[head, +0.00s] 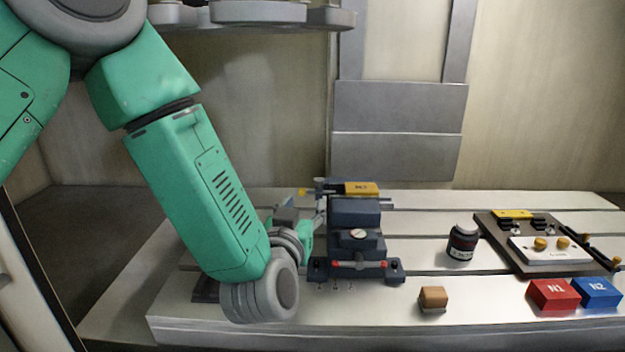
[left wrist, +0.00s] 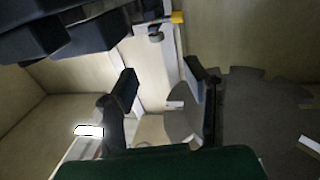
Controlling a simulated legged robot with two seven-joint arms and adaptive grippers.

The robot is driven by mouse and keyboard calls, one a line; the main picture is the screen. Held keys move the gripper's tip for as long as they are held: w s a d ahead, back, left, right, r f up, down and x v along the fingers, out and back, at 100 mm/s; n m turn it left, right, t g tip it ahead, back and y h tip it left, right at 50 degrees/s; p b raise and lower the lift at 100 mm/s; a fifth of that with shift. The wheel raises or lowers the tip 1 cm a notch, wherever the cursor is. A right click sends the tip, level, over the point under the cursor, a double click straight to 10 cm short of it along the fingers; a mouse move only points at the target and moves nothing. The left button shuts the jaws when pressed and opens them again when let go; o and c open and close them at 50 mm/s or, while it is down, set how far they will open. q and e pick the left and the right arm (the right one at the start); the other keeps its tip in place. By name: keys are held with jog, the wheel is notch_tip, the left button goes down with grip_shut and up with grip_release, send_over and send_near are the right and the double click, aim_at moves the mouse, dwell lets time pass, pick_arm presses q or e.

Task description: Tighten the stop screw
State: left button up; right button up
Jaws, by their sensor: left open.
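A dark blue-grey fixture (head: 356,215) stands on the slotted table, with a yellow labelled block (head: 362,188) on top and a red-ended bar (head: 358,265) across its front. A small yellow-tipped screw (head: 304,191) sticks out at its upper left; it may be the stop screw. A yellow tip (left wrist: 177,17) also shows at the top of the left wrist view, beside the dark fixture. My left gripper (head: 318,222) is beside the fixture's left side, below the yellow tip and partly hidden by my arm. In the left wrist view its fingers (left wrist: 160,78) are apart, with nothing between them.
A wooden cube (head: 432,299) and a dark labelled jar (head: 462,243) stand right of the fixture. A dark plate (head: 490,228) with yellow-knobbed parts lies farther right, behind a red block (head: 553,295) and a blue block (head: 598,293). The table's front left is partly covered by my arm.

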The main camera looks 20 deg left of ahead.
aim_at(318, 182)
pick_arm(q)
jog(key=w, duration=1.1)
jog(key=shift+w+a, duration=0.1)
jog(key=shift+a, duration=0.2)
jog(key=shift+w+a, duration=0.15)
jog(key=shift+w, duration=0.35)
jog(key=shift+d, duration=0.2)
grip_shut()
